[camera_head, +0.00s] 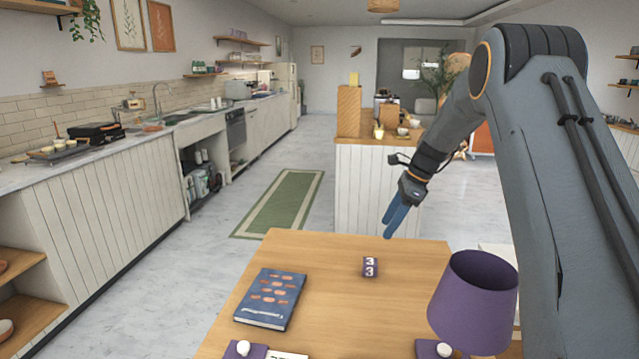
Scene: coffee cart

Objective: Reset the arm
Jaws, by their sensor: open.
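My arm (560,150) comes in from the right side of the picture and bends over toward the middle. My gripper (394,222) hangs at its end with its blue fingers pointing down and slightly left. It appears above the far edge of the wooden table (330,300), in front of the white island. The gripper is open, with nothing seen between its fingers. The fingers partly overlap in this view, so the gap is hard to see.
On the table are a dark blue book (270,298), a small purple block marked 3 (370,267) and a purple lamp (473,300). An island (375,185) with items on top stands behind. A counter (90,205) runs along the left. The floor near the green rug (283,203) is clear.

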